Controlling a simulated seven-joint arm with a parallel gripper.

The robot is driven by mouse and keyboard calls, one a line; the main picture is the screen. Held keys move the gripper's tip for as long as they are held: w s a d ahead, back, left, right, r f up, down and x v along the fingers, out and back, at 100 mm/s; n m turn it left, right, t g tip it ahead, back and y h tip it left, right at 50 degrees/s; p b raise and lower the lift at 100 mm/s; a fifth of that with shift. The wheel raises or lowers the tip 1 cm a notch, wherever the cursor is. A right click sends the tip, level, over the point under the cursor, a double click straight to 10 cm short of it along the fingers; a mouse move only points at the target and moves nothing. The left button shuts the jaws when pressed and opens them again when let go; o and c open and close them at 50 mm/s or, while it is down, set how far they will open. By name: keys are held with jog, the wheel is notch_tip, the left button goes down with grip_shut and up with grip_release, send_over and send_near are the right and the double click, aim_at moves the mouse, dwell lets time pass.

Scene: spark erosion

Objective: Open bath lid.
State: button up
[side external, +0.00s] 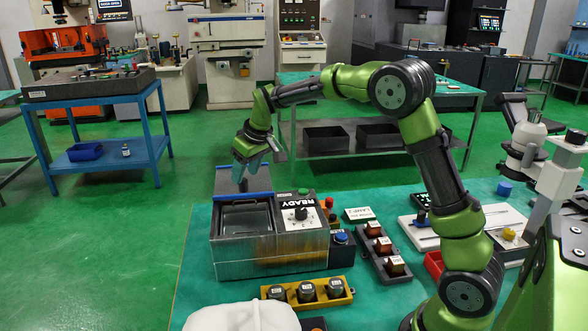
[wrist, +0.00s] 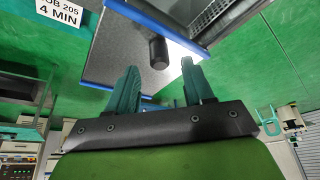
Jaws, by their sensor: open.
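The bath (side external: 246,251) is a grey metal tank at the left of the teal table, with its basin uncovered. The bath lid (side external: 226,180) is a dark grey panel with a blue edge, raised at the tank's far side; its exact tilt is hard to tell. A black cylindrical knob (wrist: 158,52) sticks out of the lid, which also shows in the wrist view (wrist: 115,52). My gripper (side external: 257,160) is open and empty above the lid. In the wrist view its teal fingers (wrist: 158,82) are spread, with the knob beyond their tips, apart from them.
A control box marked READY (side external: 300,214) adjoins the basin's right side. A yellow holder (side external: 308,293) with dark round pieces stands in front. A dark rack (side external: 383,257) with brown blocks is to the right. A white draped shape (side external: 242,318) lies at the front edge.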

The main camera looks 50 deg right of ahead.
jog(key=v, duration=1.4)
jog(key=shift+r, duration=0.25)
jog(key=s+a+f+m+t, duration=0.1)
jog(key=s+a+f, duration=0.1)
jog(key=s, duration=0.6)
jog(key=s+a+f+m+y, duration=0.1)
jog(key=s+a+f, duration=0.2)
jog(key=s, duration=0.5)
jog(key=s+a+f+m+t+y, duration=0.1)
jog(key=s+a+f+m, duration=0.1)
jog(key=s+a, duration=0.3)
jog(key=s, duration=0.3)
jog(key=shift+s+f+t, duration=0.15)
jog(key=shift+f+t, duration=0.15)
jog(key=shift+f, duration=0.05)
